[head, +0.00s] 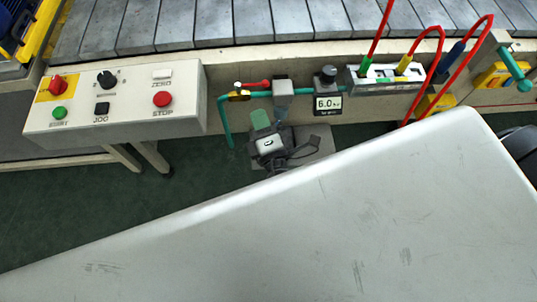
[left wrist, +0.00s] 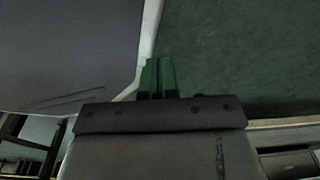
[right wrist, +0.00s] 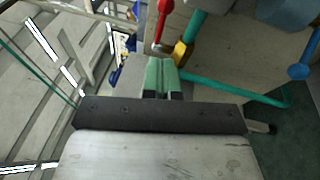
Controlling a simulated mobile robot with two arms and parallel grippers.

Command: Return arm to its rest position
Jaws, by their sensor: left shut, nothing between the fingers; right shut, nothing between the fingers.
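My right gripper (head: 260,119) has green fingertips and is shut and empty. In the head view it is in front of the conveyor's front beam, just left of and below a small grey block (head: 283,88) on the pipework. In the right wrist view the closed fingers (right wrist: 160,74) point toward the red lever (right wrist: 163,20) and the yellow brass fitting (right wrist: 180,53); the gap to them is hard to judge. My left gripper (left wrist: 157,76) shows only in the left wrist view, shut and empty, with green floor beyond it. The head view does not show the left gripper.
A control box (head: 115,98) with knobs and buttons stands left of the right gripper. A teal pipe (head: 224,122), a gauge reading 6.0 (head: 327,103) and red hoses (head: 411,85) line the front beam. The green floor (head: 75,205) is clear at lower left.

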